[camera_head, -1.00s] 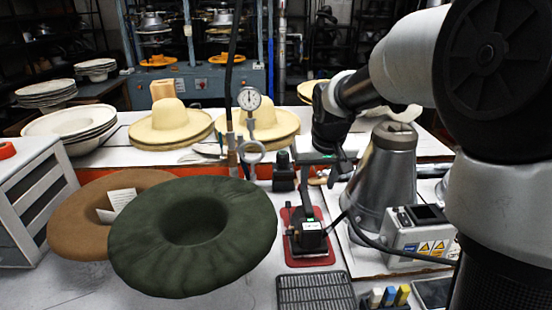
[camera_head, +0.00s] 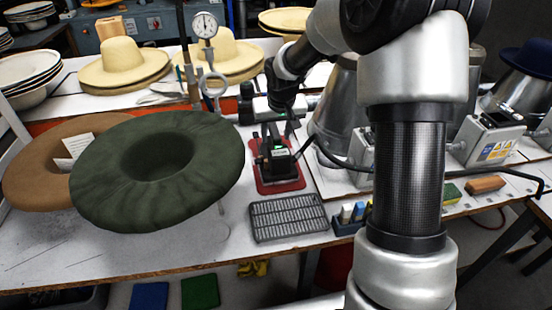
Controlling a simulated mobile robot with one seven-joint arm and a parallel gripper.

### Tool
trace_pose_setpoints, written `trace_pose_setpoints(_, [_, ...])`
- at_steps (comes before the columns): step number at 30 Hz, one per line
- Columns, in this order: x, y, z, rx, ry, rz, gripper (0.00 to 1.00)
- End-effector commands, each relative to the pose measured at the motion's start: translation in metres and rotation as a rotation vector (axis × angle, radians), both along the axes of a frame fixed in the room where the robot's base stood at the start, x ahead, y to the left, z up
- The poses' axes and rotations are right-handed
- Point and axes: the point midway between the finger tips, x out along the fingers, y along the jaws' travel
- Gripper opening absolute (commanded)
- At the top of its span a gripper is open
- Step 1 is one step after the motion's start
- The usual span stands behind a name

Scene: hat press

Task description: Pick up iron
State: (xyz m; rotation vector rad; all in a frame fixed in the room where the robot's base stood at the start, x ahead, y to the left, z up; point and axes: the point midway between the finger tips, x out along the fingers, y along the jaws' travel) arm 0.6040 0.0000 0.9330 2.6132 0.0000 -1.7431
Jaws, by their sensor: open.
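The iron (camera_head: 278,161), small and dark with a light label, sits on a red mat (camera_head: 275,182) on the white worktable, left of my upright arm link. My gripper (camera_head: 272,128) is over the iron, at the end of the dark wrist that comes down from the upper right. It is open. Its fingers are small and dark against the iron's dark upper part, so I cannot tell whether they touch it or stand around it.
A dark green hat form (camera_head: 205,190) and a brown one (camera_head: 28,165) lie at the left. A grey grid mat (camera_head: 288,218) lies in front of the red mat. A gauge (camera_head: 204,25) on a stand rises behind. A metal cone (camera_head: 335,110) stands to the right.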

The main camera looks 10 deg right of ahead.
Motion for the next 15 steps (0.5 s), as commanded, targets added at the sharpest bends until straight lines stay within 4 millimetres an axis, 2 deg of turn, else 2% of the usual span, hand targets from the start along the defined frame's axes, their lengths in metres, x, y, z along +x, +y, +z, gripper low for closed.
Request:
trace_pose_setpoints(3, [0.007,0.0,-0.021,0.002,0.003,0.001,0.43])
trace_pose_setpoints(7, [0.014,0.0,-0.037,0.001,0.003,0.0,0.43])
trace_pose_setpoints(15, [0.017,0.0,-0.042,0.0,0.0,0.0,0.43])
